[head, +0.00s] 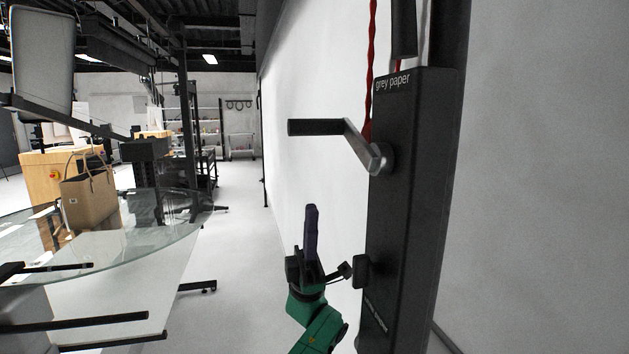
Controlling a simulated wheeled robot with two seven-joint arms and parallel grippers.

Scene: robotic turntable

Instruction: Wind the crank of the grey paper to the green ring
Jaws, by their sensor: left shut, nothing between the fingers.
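The grey paper crank (362,148) sticks out from the upper part of a tall black box (412,190) labelled "grey paper". Its silver arm runs up and left to a black handle grip (316,127) that points left. My left gripper (311,209) is below the handle grip, left of the box, with its dark fingers pointing up. It is shut and empty, apart from the crank. I cannot make out a green ring. My right gripper is not in view.
A red cord (371,60) hangs above the crank. A lower black knob (361,271) sticks out of the box near my left gripper. A glass table (110,245) with a brown bag (90,200) stands at the left. White floor (240,250) lies clear between.

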